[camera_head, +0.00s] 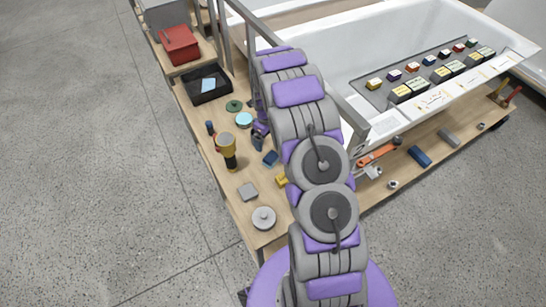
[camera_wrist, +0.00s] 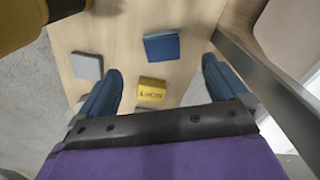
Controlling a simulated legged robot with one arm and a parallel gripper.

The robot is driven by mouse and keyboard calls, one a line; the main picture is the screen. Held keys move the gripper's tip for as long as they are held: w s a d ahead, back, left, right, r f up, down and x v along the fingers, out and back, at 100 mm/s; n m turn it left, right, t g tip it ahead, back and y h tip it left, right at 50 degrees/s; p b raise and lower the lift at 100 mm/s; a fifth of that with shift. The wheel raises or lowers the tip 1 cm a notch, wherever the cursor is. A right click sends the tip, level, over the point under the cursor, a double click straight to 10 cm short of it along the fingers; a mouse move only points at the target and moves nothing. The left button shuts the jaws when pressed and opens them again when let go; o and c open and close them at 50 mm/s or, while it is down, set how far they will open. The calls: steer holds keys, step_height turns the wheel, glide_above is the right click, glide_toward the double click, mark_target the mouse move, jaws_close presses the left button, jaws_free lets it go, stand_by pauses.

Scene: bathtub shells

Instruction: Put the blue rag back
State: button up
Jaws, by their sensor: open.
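A flat, square, dark blue piece that looks like the folded blue rag (camera_wrist: 161,47) lies on the wooden bench top. It also shows in the head view (camera_head: 270,158), just left of my arm. My gripper (camera_wrist: 162,66) is open above the bench, with its two blue-grey fingers spread apart. In the wrist view the rag appears between and slightly beyond the fingertips, and nothing is held.
A yellow block (camera_wrist: 151,89) and a grey square pad (camera_wrist: 87,66) lie near the rag. A yellow-and-black tool (camera_head: 228,150) stands at the left edge. A round grey lid (camera_head: 264,218) is at the near end. A metal rail (camera_wrist: 270,85) runs along the right.

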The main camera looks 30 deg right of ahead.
steer(key=s+a+r+n, duration=0.4)
steer(key=s+r+n, duration=0.3)
steer(key=r, duration=0.4)
steer(key=s+a+r+n, duration=0.5)
steer(key=s+r+n, duration=0.25)
steer(key=r, duration=0.35)
steer(key=s+a+r+n, duration=0.2)
steer(key=s+n, duration=0.3)
steer(key=s, duration=0.4)
steer(key=s+a+r+n+g, duration=0.1)
steer(key=s+a+r+n, duration=0.1)
steer(key=s+n, duration=0.4)
steer(key=s+a+r+n, duration=0.3)
steer(key=s+n, duration=0.2)
steer(key=s, duration=0.7)
steer(key=shift+r+g, duration=0.4)
